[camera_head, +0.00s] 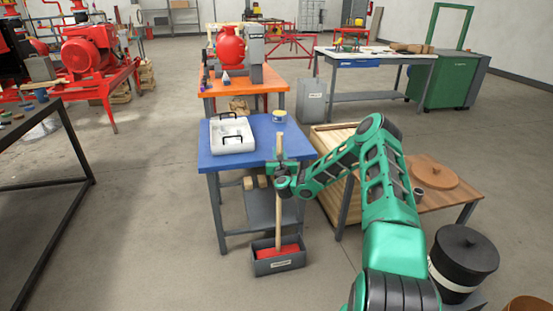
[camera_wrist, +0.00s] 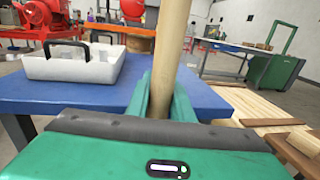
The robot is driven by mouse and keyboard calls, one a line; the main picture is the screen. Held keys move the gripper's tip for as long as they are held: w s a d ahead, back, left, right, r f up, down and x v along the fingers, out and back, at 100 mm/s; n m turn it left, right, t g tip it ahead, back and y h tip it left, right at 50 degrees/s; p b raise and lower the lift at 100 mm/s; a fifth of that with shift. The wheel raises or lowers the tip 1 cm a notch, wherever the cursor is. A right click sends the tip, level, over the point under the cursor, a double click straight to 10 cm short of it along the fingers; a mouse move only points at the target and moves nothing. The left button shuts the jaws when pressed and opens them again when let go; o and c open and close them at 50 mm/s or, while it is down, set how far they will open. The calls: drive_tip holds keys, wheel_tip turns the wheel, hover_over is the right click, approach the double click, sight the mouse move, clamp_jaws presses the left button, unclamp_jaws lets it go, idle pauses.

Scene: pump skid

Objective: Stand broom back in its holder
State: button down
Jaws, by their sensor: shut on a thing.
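The broom (camera_head: 279,228) stands close to upright in front of the blue table, its wooden handle rising past the table top. Whether the head rests on the holder's bottom is hidden by the front wall. My gripper (camera_head: 281,170) is shut on the upper part of the handle. In the wrist view the handle (camera_wrist: 172,55) runs up between the two green fingers (camera_wrist: 160,97); the broom head and holder are out of that view.
The blue table (camera_head: 262,150) bears a white tray (camera_head: 232,135) and a small tin (camera_head: 279,116). Floor left of the holder is clear.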

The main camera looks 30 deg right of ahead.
drive_tip(key=shift+f, duration=0.75)
drive_tip(key=c, duration=1.6)
unclamp_jaws()
drive_tip(key=shift+f, duration=0.15)
drive_tip(key=shift+o, duration=0.2)
drive_tip(key=shift+s+a, duration=0.1)
